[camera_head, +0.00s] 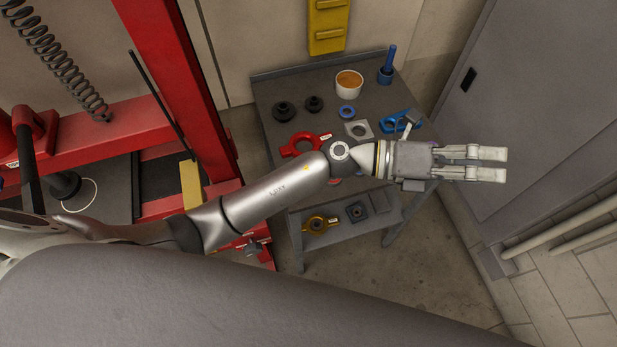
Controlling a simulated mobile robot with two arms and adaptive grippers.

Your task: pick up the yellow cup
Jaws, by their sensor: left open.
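A cup (349,86), white outside with an orange-yellow inside or filling, stands upright near the back of the dark grey workbench (283,93). It is the only cup I can make out, and nothing covers it. My left gripper (506,164) is open and empty, its two fingers pointing right. It appears beyond the bench's right edge in the picture, to the right of and nearer than the cup, and well apart from it. My left forearm crosses the front of the bench and hides part of it. My right gripper is not in view.
Near the cup lie black round parts (285,111), a blue ring (347,112), a blue upright tool (387,65), a grey plate (359,130) and a red part (303,145). A red frame (190,60) stands left. A grey cabinet (540,110) stands right.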

